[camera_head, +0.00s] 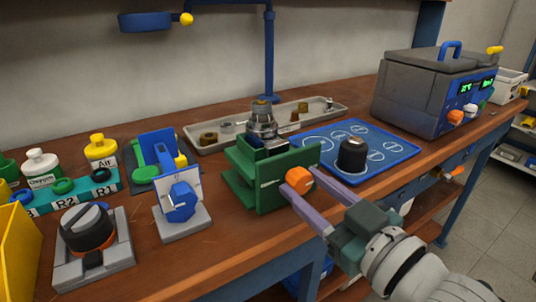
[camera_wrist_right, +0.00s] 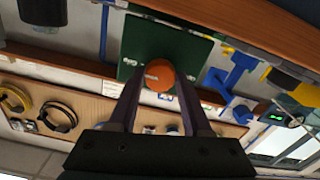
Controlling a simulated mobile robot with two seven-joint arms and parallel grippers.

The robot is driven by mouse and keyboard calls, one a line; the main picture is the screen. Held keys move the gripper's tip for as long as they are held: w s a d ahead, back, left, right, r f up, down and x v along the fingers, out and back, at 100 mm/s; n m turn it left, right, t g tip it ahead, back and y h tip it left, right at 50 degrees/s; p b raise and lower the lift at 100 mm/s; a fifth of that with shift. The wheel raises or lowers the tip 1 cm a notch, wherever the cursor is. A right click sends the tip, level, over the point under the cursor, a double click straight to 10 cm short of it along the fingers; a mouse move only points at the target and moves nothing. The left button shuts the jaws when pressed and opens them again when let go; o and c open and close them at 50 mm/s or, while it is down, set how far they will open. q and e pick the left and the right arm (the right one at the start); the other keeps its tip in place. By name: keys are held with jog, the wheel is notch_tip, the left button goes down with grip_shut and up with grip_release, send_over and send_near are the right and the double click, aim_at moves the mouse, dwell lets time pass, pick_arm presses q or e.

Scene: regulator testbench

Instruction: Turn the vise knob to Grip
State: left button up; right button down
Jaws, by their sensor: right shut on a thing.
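The green vise (camera_head: 258,185) stands near the front edge of the bench with a metal regulator part (camera_head: 262,122) in its top. Its orange knob (camera_head: 299,180) is on the front face. My right gripper (camera_head: 303,184) reaches in from the lower right, its two fingers on either side of the knob and shut on it. In the right wrist view the knob (camera_wrist_right: 160,76) sits between the fingertips, with a pale mark on its face, against the green vise plate (camera_wrist_right: 185,55). My left gripper is out of view.
A blue mat (camera_head: 395,150) with a black knob-like part (camera_head: 352,155) lies right of the vise. A grey tray (camera_head: 205,143) is behind. A blue-dial stand (camera_head: 181,203) and a black-dial block (camera_head: 88,232) are left. A grey machine (camera_head: 425,92) stands far right.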

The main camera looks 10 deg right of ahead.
dwell(0.4)
jog(key=shift+c, duration=1.7)
grip_release()
jog(key=p+v, duration=0.1)
jog(key=v, duration=0.9)
